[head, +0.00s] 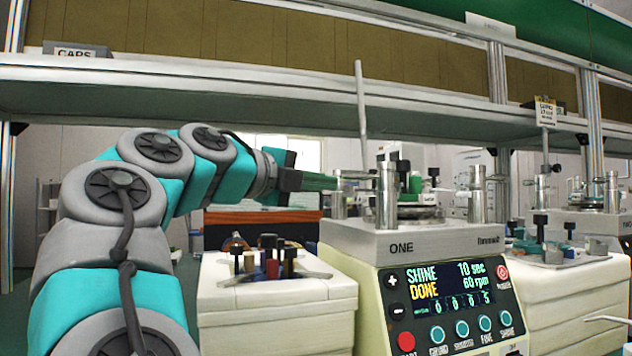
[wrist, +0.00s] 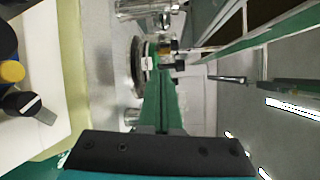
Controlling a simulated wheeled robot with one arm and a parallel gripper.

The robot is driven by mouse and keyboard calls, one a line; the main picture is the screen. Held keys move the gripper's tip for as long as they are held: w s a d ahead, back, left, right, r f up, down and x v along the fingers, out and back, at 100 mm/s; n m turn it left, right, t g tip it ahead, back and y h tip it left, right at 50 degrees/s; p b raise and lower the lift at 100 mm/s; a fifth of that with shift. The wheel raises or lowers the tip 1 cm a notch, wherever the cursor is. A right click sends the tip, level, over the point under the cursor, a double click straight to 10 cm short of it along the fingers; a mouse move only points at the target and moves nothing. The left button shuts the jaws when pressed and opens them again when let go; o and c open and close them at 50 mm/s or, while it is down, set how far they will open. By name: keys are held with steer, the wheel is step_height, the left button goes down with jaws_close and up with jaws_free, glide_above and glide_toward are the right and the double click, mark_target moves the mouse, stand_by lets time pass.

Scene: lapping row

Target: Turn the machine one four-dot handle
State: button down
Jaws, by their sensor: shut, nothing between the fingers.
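Machine one (head: 398,246) stands right of centre in the head view, labelled "ONE". Its display (head: 445,288) reads "SHINE DONE", 10 sec, 60 rpm. On its top are metal posts and a round assembly with green and black parts (head: 418,195). I cannot make out a four-dot mark on any handle. My gripper (head: 334,183) reaches in from the left at the height of the posts, its green fingers shut and empty. In the wrist view the gripper (wrist: 153,48) points at the round plate (wrist: 137,66) with small dark and brass parts; contact cannot be told.
A white stand (head: 275,300) left of the machine holds several small dark pieces. Another machine (head: 590,225) stands at the right. A shelf (head: 250,100) runs above the arm. A thin upright rod (head: 361,110) rises behind the fingertips.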

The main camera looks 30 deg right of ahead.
steer(key=x, duration=0.6)
steer(key=shift+w+d+r+p, duration=0.1)
steer(key=shift+w+d+p, duration=0.2)
steer(key=shift+w+p, duration=0.1)
steer(key=shift+w+a+r+p, duration=0.15)
steer(key=shift+w+a+p, duration=0.1)
steer(key=shift+w+a, duration=0.35)
steer(key=shift+w+a+r+p, duration=0.2)
steer(key=shift+w+a, duration=0.25)
steer(key=shift+w, duration=0.2)
